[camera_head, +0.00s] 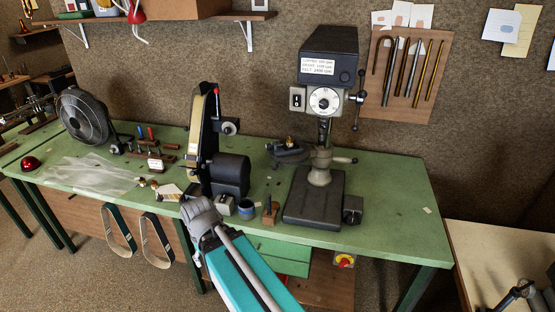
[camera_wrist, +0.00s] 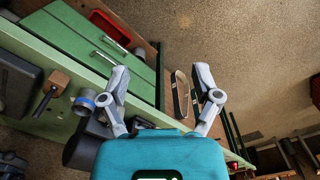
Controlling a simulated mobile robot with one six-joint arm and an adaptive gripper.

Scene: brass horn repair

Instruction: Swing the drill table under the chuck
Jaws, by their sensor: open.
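The drill press (camera_head: 328,68) stands on the green bench, with its chuck (camera_head: 324,128) below the dark head. The dark drill table (camera_head: 288,152) appears swung out to the left of the column, not under the chuck. A grey collar with a lever (camera_head: 343,160) is on the column beside it. The heavy base (camera_head: 314,198) is clear on top; its dark edge also shows at the left of the wrist view (camera_wrist: 15,85). My gripper (camera_wrist: 160,84) is open and empty, its fingers spread before the bench front, apart from the drill table.
A belt grinder (camera_head: 215,150) stands left of the drill. A blue-banded cup (camera_head: 246,208) and wooden block (camera_head: 270,212) sit by the front edge. Green drawers (camera_wrist: 90,40) and hanging belts (camera_wrist: 182,95) are below. The bench right of the drill (camera_head: 395,205) is mostly free.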

